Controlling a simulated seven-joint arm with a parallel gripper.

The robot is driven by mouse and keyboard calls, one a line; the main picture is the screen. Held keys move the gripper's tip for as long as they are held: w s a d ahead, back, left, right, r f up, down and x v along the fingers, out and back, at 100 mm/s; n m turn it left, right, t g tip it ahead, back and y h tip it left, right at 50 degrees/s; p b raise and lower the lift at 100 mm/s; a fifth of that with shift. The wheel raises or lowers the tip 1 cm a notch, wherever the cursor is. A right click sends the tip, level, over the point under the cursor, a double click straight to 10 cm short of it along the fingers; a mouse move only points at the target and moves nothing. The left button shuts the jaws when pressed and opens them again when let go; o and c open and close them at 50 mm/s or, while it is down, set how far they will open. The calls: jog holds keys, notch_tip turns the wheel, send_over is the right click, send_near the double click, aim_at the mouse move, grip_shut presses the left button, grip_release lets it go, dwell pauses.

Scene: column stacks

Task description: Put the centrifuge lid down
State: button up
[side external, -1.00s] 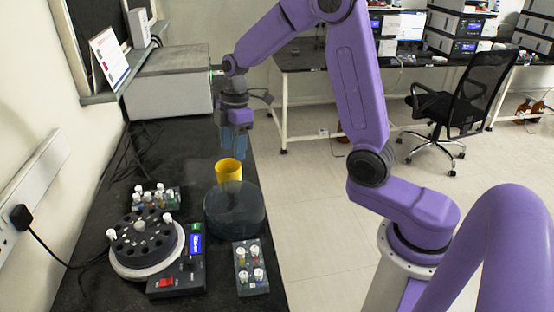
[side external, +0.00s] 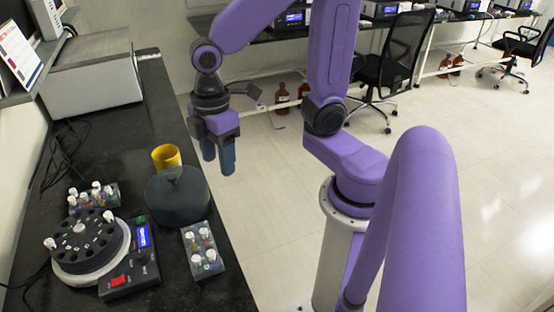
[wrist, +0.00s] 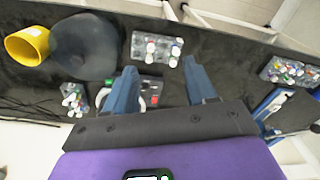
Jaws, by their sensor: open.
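The centrifuge lid (side external: 178,200) is a dark, round dome with a small knob on top. It rests on the black bench between the yellow cup and the tube rack, and also shows at the upper left of the wrist view (wrist: 85,48). The centrifuge (side external: 92,247) stands uncovered to the left of the lid, its dark rotor and several white-capped tubes in sight. My gripper (side external: 218,165) is open and empty, with blue fingers pointing down. In the side view it appears right of the lid, apart from it; the fingers also show in the wrist view (wrist: 160,78).
A tube rack (side external: 203,250) is in front of the lid, and another rack (side external: 94,198) is behind the centrifuge. A grey box (side external: 92,80) stands at the back. The bench's right edge runs near the lid.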

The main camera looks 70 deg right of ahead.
jog(key=s+d, duration=0.2)
jog(key=s, duration=0.9)
jog(key=shift+s+d+m, duration=0.3)
jog(key=shift+d, duration=0.1)
